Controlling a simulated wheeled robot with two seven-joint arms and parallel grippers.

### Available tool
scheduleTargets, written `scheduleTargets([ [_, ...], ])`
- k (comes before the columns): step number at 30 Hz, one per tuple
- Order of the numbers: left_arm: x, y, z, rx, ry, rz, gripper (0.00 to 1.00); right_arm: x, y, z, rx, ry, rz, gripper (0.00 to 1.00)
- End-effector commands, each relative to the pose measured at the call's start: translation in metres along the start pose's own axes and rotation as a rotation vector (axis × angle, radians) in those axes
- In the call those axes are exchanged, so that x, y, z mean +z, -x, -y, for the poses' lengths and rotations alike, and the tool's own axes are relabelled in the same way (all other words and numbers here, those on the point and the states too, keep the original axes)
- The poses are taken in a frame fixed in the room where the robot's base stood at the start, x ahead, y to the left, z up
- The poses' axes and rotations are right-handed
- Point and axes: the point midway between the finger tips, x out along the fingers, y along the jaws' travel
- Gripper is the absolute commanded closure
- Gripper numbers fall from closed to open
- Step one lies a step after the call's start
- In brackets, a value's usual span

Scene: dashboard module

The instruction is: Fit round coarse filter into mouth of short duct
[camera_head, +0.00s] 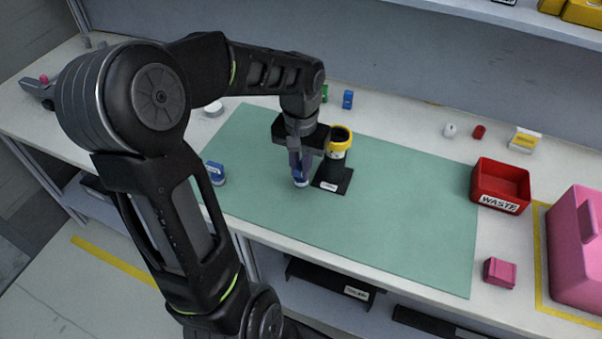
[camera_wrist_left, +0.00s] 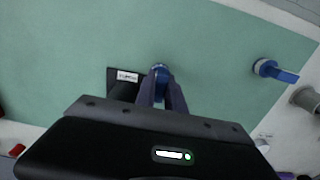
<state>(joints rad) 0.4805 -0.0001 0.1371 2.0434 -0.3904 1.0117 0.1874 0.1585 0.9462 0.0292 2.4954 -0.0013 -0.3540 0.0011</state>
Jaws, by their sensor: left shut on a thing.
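The short duct (camera_head: 335,160) is a black upright tube with a yellow ringed mouth, on a black base plate with a white label (camera_head: 328,186). In the left wrist view the labelled plate (camera_wrist_left: 127,76) shows, and my gripper body hides part of the duct. My left gripper (camera_head: 299,174) points down, just left of the duct. It is shut on a small blue round part (camera_head: 300,181), which also shows at the fingertips in the left wrist view (camera_wrist_left: 160,70). This seems to be the round coarse filter; its face is mostly hidden. My right gripper is not in view.
Another blue round part with a tab (camera_head: 216,173) is at the green mat's left edge. A red waste bin (camera_head: 500,186) and a pink case (camera_head: 577,245) stand at the right. Small items line the back. The mat's right half (camera_head: 410,210) is clear.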

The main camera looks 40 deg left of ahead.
Motion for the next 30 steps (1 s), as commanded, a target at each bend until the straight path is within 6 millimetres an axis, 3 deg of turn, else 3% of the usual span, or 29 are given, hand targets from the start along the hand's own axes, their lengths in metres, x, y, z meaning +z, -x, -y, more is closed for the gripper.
scheduleTargets([
  [6, 0.000, -0.026, 0.000, 0.000, 0.000, 0.001, 1.00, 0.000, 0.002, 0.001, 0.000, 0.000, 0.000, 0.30],
  [18, 0.000, -0.032, 0.000, 0.000, -0.001, 0.000, 1.00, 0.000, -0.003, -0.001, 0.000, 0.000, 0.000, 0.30],
  [19, 0.000, -0.030, 0.000, 0.000, -0.001, -0.001, 0.84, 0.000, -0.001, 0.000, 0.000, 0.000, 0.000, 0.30],
  [26, 0.000, -0.029, 0.000, 0.000, 0.000, 0.000, 0.65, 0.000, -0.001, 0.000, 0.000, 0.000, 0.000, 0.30],
  [30, 0.000, -0.029, 0.000, 0.000, 0.000, 0.000, 0.64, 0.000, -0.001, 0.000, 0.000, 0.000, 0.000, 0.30],
])
